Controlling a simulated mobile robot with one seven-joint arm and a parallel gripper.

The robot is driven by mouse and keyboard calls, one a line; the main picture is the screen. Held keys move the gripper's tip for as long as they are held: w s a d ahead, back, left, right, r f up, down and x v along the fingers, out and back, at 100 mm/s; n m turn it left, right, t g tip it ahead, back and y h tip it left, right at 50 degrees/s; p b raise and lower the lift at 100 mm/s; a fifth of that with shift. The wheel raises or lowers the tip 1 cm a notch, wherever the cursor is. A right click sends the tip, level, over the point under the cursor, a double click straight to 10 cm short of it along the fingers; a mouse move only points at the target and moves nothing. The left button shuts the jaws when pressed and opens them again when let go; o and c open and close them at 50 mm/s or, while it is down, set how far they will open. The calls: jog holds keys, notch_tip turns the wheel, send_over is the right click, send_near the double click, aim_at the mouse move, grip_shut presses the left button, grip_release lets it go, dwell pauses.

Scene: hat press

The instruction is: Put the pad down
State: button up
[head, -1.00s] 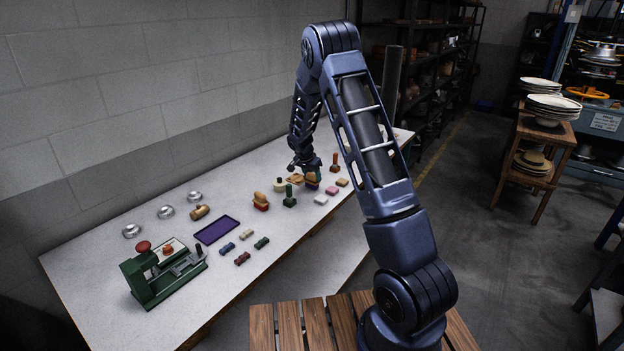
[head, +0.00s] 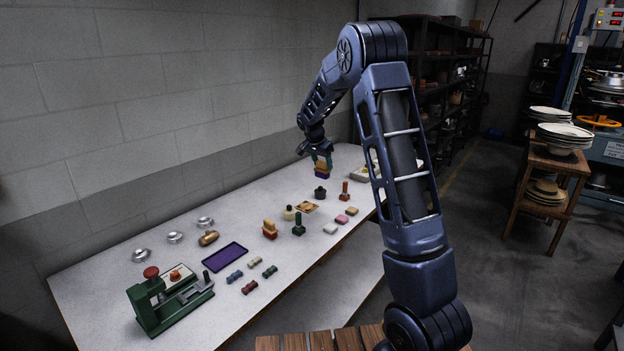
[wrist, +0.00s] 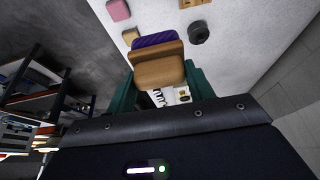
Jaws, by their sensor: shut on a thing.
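My gripper (head: 322,160) is shut on a pad (head: 322,171), a tan wooden block with a purple underside. The pad is held above the far part of the white table (head: 110,265), apart from its top. In the wrist view the pad (wrist: 160,69) sits between the green fingers of my gripper (wrist: 163,88), its purple face pointing away from me. Another pad, tan with a red base (head: 270,229), stands on the table nearer the middle.
A dark round pot (head: 320,193) stands below my gripper. A green stamp (head: 299,225), a red-brown stamp (head: 344,192), small coloured blocks (head: 342,219), a purple tray (head: 225,256) and a green press (head: 165,302) also stand on the table. Bare tabletop shows between them.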

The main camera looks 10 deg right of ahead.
jog(key=shift+r, duration=0.25)
jog(key=shift+a, duration=0.25)
jog(key=s+a, duration=0.2)
jog(key=a, duration=1.7)
jog(key=s+a, duration=0.3)
jog(key=a, duration=1.6)
notch_tip(320, 180, down, 20)
jog(key=shift+w+a+r, duration=0.1)
jog(key=shift+a+r, duration=0.05)
jog(key=o, duration=1)
